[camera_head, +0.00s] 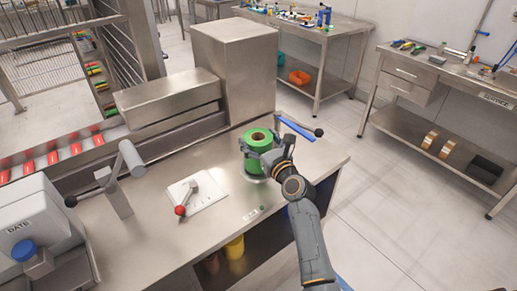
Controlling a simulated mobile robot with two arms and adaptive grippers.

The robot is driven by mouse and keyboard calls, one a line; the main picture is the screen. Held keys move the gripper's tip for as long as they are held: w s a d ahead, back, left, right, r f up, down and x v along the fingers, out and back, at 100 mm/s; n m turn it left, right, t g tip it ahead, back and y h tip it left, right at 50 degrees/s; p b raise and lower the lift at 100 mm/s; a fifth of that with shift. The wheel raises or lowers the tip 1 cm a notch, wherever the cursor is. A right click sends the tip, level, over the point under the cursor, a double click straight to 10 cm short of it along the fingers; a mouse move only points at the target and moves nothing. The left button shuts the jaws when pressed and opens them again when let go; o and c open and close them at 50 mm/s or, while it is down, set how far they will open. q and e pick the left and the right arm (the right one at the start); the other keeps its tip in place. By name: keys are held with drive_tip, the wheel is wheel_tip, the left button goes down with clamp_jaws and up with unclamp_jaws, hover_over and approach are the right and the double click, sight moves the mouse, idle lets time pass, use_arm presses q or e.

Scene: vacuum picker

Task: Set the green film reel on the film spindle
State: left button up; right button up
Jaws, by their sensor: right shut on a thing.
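The green film reel (259,139) is upright near the right end of the steel worktop, with a brown core showing in its top. My right gripper (266,158) is shut on the green film reel, from its right side. A round metal base (257,178) shows under the reel. It may belong to the film spindle, but the reel and gripper hide the spindle itself. I cannot tell whether the reel is around the spindle or above it. My left gripper is not in view.
A steel box (235,70) stands behind the reel. A blue bar (295,129) and a black-knobbed rod lie close behind the gripper. A white plate (196,194) with a red-knobbed lever is left of the reel. The worktop (235,207) in front is mostly clear.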

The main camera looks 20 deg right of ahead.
drive_tip(key=shift+f, duration=0.4)
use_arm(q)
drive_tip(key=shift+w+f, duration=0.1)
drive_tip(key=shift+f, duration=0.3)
use_arm(e)
drive_tip(key=shift+w, duration=0.15)
drive_tip(key=o, duration=1.5)
drive_tip(key=shift+f, duration=0.15)
drive_tip(key=shift+o, duration=0.2)
drive_tip(key=shift+s+r, duration=0.2)
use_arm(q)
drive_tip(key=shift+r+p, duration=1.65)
use_arm(e)
drive_tip(key=s+d, duration=0.1)
drive_tip(key=s, duration=1)
drive_tip(key=shift+s+d, duration=0.35)
drive_tip(key=shift+d, duration=0.05)
